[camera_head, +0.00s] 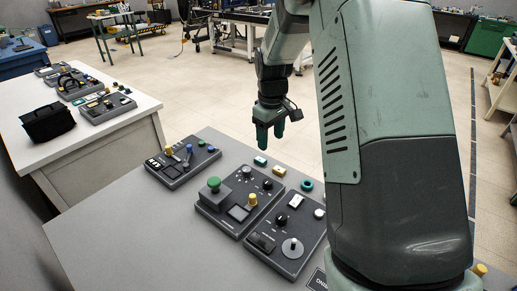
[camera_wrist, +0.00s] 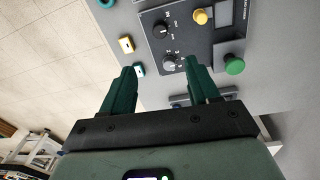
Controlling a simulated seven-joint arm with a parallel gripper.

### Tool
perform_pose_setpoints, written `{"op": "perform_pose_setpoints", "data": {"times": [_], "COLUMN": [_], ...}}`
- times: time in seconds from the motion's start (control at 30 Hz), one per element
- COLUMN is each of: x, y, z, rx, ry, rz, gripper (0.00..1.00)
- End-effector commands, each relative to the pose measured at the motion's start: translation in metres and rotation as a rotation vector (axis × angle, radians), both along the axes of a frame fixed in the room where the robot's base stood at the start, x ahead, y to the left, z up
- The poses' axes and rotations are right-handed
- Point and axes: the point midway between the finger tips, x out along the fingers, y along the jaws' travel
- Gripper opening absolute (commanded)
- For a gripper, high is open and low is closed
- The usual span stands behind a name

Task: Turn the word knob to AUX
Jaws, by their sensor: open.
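The same panel has a green mushroom button (camera_head: 214,184) and a yellow knob (camera_head: 252,199). A left panel (camera_head: 178,172) and a right panel (camera_head: 262,258) stand beside it. Small blocks (camera_head: 278,171) and a teal ring (camera_head: 306,185) lie behind. The table's left front is clear.

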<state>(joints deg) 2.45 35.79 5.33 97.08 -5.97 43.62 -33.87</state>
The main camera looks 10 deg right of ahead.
Motion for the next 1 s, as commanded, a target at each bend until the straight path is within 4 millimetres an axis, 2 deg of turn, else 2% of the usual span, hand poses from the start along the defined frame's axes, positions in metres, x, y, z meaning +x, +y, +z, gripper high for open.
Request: {"op": "perform_pose_setpoints", "data": {"times": [0.03,0.1,0.2,0.47,0.8,1.0], "x": [0.007,0.014,0.019,0.02,0.02,0.02], "y": [0.0,0.0,0.0,0.0,0.0,0.0], "z": [-0.024,-0.048,-0.07,-0.098,-0.161,-0.183], "rx": [0.004,0.007,0.01,0.013,0.012,0.012], "ry": [0.024,0.042,0.059,0.069,0.07,0.069], "rz": [0.022,0.051,0.078,0.092,0.09,0.09], "gripper": [0.6,0.6,0.6,0.6,0.6,0.6]}}
